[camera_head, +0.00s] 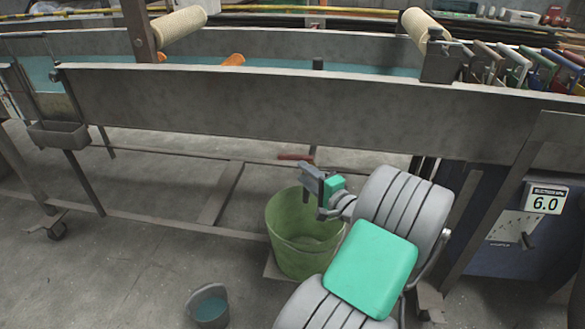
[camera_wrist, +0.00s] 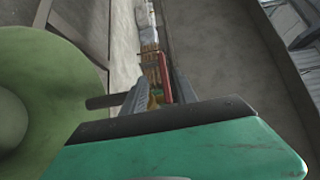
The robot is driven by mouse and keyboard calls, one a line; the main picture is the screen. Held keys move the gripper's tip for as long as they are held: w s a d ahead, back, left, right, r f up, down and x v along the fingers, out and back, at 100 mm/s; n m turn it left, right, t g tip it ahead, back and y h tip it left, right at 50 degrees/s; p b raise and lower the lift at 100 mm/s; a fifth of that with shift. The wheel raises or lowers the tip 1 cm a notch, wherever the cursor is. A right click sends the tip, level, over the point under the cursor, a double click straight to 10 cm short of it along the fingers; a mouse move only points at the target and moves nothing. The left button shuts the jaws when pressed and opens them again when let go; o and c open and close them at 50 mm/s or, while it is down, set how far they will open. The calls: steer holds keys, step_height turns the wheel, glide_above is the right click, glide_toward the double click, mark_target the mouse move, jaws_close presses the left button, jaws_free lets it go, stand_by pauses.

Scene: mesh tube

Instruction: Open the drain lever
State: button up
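The drain lever is a red handle (camera_head: 295,157) under the long metal trough, above and behind the green bucket. In the wrist view the red lever (camera_wrist: 166,76) shows just beyond my fingertips, with a brass-coloured fitting (camera_wrist: 153,98) beside it. My gripper (camera_head: 313,180) is over the bucket, a little below and to the right of the lever in the head view. In the wrist view my gripper (camera_wrist: 158,88) has a gap between its fingers and looks open. I cannot tell whether the lever is between the fingertips or only beyond them.
The green bucket (camera_head: 290,250) stands on the floor below the gripper and fills the left of the wrist view. The trough (camera_head: 230,110) runs overhead. A small grey bucket (camera_head: 208,306) stands at front. A blue cabinet (camera_head: 478,228) is at right.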

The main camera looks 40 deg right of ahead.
mark_target(292, 160)
steer(key=w+b, duration=0.1)
steer(key=w, duration=0.2)
steer(key=w+d, duration=0.1)
steer(key=w, duration=0.3)
steer(key=shift+w+d+r+b, duration=0.15)
steer(key=shift+d+b, duration=0.05)
steer(key=shift+b, duration=0.15)
steer(key=shift+c, duration=0.5)
jaws_close()
stand_by(0.5)
